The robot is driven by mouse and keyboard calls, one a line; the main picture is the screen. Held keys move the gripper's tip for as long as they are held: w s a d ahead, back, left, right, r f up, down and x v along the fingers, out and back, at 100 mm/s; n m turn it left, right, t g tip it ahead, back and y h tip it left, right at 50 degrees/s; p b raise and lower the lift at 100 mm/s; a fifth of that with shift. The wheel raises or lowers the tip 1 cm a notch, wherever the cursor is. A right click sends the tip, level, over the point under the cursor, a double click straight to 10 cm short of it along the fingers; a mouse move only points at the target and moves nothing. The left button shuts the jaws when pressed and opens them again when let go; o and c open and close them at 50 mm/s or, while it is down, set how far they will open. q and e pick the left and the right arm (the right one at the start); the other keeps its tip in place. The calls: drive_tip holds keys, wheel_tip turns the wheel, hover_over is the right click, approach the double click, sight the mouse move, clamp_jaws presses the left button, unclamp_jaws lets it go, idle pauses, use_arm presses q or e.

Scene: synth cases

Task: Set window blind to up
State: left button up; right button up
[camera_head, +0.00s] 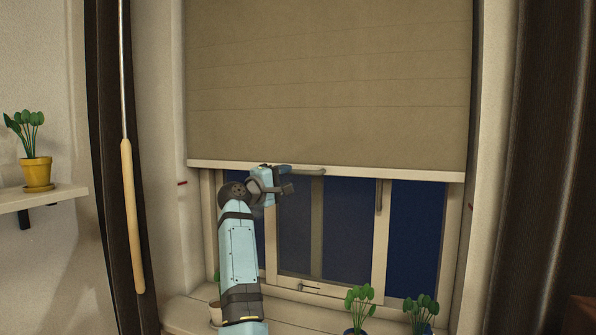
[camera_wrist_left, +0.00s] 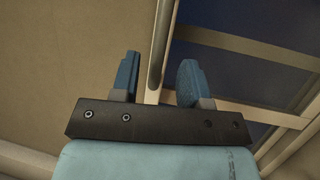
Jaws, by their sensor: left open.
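The window blind (camera_head: 330,85) is a tan roller shade that covers the upper part of the window, with a pale bottom bar (camera_head: 400,174). A handle (camera_head: 309,171) sits at the middle of that bar. My left gripper (camera_head: 290,179) is at the bar beside the handle, with its jaws open. In the left wrist view, the handle (camera_wrist_left: 158,55) runs up between the two blue fingers, with a gap visible on the right side. The blind's cloth (camera_wrist_left: 60,60) fills the left of that view. My right gripper is not in view.
The window (camera_head: 300,235) shows dark panes below the bar. Potted plants (camera_head: 360,305) stand on the sill, one partly behind my left arm. A wooden-handled rod (camera_head: 132,215) hangs at the left. A shelf (camera_head: 45,197) holds a yellow pot (camera_head: 37,173). Dark curtains (camera_head: 545,150) flank the window.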

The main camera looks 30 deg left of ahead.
sight(295, 173)
use_arm(q)
drive_tip(key=x, duration=0.5)
drive_tip(key=shift+w+p, duration=0.2)
drive_tip(key=shift+p, duration=0.1)
clamp_jaws()
